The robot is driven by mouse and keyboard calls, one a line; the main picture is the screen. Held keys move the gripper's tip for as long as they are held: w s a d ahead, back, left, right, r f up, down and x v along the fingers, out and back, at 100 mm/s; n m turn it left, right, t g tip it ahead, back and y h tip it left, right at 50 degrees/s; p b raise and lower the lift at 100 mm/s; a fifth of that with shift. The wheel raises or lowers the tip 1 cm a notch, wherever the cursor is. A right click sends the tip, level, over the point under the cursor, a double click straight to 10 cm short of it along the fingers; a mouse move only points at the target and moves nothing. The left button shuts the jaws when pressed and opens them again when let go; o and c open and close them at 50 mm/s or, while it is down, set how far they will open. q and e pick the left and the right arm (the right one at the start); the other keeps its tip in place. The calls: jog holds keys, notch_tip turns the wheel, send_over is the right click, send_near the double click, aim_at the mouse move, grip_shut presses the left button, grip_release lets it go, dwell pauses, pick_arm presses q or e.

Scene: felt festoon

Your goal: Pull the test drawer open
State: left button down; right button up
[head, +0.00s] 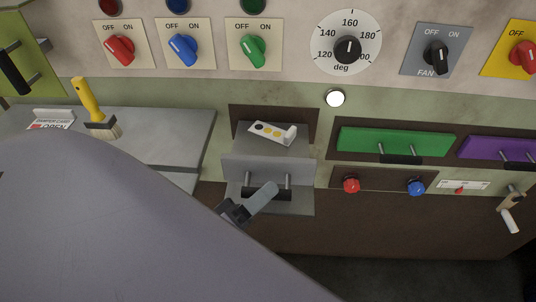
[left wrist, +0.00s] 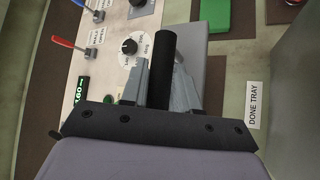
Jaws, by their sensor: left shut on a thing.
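The grey drawer (head: 250,171) in the middle of the panel, which I take to be the test drawer, stands out from its dark opening. Its inside shows from above, with a small white card with dark and yellow dots (head: 272,131) there. Its black bar handle (head: 283,195) is on the front. My left gripper (head: 262,194) is shut on this handle. In the left wrist view the black handle bar (left wrist: 162,65) lies between the two grey fingers (left wrist: 162,88). My left arm hides the lower left of the head view. My right gripper is not in view.
A green drawer front (head: 365,141) and a purple one (head: 490,150) are at the right, above red (head: 351,185) and blue (head: 416,187) knobs. A grey worktop (head: 170,130) with a yellow-handled brush (head: 92,100) is at the left. Switches and a dial (head: 347,30) are above.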

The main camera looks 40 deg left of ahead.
pick_arm(q)
jog(key=shift+s+d+p, duration=0.15)
jog(key=shift+s+d, duration=0.25)
jog(key=shift+s, duration=0.3)
jog(key=shift+s+d+p, duration=0.2)
jog(key=shift+s+d, duration=0.25)
jog(key=shift+s, duration=0.25)
jog(key=shift+s+d+p, duration=0.15)
jog(key=shift+s+d, duration=0.25)
jog(key=shift+s, duration=0.3)
jog(key=c, duration=0.9)
grip_release()
jog(key=b+v, duration=0.1)
jog(key=v, duration=0.6)
jog(key=shift+s, duration=0.1)
